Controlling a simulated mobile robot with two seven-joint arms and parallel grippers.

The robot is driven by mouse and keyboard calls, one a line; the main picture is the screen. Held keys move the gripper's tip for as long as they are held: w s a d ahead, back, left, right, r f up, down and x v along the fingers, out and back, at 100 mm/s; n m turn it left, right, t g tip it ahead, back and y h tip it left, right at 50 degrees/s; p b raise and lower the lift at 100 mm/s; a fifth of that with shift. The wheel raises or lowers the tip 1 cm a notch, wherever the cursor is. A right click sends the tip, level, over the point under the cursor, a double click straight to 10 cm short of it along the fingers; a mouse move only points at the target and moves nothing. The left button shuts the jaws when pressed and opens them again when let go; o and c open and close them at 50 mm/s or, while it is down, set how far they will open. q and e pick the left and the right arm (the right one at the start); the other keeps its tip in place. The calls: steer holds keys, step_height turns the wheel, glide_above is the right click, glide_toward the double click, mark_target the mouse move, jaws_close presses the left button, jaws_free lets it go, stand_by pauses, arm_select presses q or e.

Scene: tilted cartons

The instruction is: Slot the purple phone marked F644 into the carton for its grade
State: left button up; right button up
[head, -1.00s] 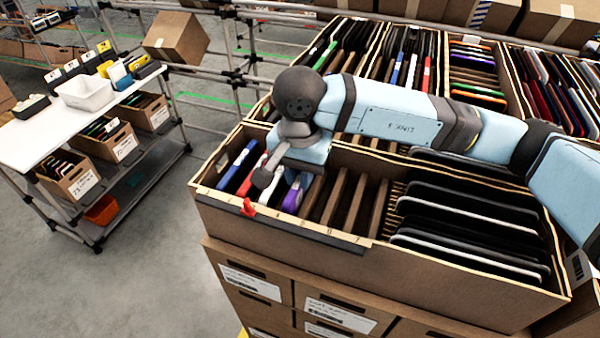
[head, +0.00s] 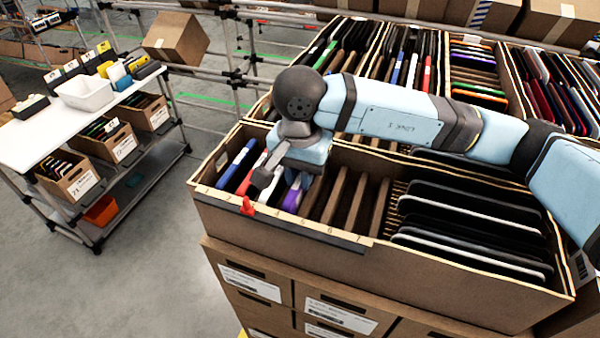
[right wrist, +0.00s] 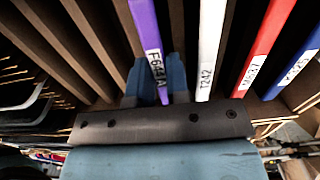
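The purple phone (right wrist: 150,45), marked F644 A, stands on edge in a slotted carton; its purple edge also shows in the head view (head: 292,198). My right gripper (right wrist: 158,80) reaches down over it, its two blue fingers close against both sides. It appears shut on the phone, which stands level with its neighbours. In the head view the right gripper (head: 298,178) partly hides the phone. Three tilted cartons, a near one (head: 82,186), a middle one (head: 124,150) and a far one (head: 159,118), sit on the rack at left; their grades are unreadable. My left gripper is out of view.
A white phone T242 (right wrist: 210,45), a red phone (right wrist: 265,45) and a blue phone (right wrist: 297,68) stand beside the purple one. Wooden dividers (head: 355,205) and dark tablets (head: 470,235) fill the rest. A white bin (head: 85,93) stands on the rack top. Open floor separates rack and carton.

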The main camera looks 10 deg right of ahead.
steer(key=o, duration=0.5)
steer(key=shift+c, duration=0.2)
step_height(320, 180, up, 14)
steer(key=b, duration=0.1)
step_height(320, 180, up, 7)
steer(key=p, duration=0.2)
stand_by(0.6)
steer(key=shift+f, duration=0.15)
